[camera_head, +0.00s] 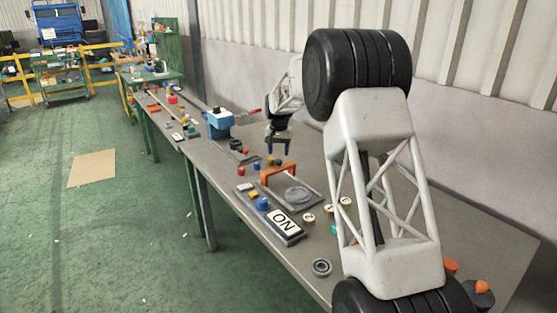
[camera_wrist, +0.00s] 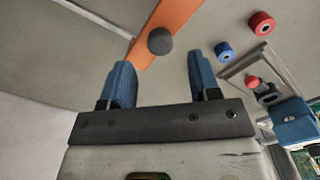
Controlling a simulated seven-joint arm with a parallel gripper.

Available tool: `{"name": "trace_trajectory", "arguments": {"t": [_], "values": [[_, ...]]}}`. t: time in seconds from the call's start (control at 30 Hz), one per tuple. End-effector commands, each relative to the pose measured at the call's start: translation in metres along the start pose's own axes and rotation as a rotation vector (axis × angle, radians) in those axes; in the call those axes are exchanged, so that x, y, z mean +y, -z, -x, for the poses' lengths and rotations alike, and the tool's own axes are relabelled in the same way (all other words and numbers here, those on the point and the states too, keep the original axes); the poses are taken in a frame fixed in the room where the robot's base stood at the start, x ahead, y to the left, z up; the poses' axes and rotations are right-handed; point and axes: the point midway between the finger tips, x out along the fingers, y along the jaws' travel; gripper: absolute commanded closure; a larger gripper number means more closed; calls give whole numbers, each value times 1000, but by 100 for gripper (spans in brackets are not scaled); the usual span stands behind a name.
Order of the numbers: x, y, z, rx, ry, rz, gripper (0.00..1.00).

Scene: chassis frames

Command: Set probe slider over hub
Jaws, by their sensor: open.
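An orange bridge (camera_head: 278,172) stands over a grey plate on the table in the head view. A flat grey round part, which looks like the hub (camera_head: 298,194), lies on that plate. In the wrist view the orange bar (camera_wrist: 170,25) carries a dark grey round knob (camera_wrist: 160,41), which may be the probe slider's grip. My gripper (camera_head: 278,152) is above and behind the bridge, pointing down. In the wrist view my gripper (camera_wrist: 158,60) is open, its blue fingers apart and empty. The knob appears ahead of the gap between them. The hub is not seen in the wrist view.
A bearing ring (camera_head: 321,267) lies nearer. A blue device (camera_head: 219,122) stands farther along the table. The wrist view shows a red roller (camera_wrist: 262,22) and a blue roller (camera_wrist: 224,50).

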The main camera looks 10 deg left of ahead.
Motion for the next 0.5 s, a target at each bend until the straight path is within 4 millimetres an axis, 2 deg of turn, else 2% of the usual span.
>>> {"name": "trace_trajectory", "arguments": {"t": [0.3, 0.5], "values": [[0, 0, -34, 1, 0, 0, 44], [0, 0, -41, 1, 0, 0, 44]]}}
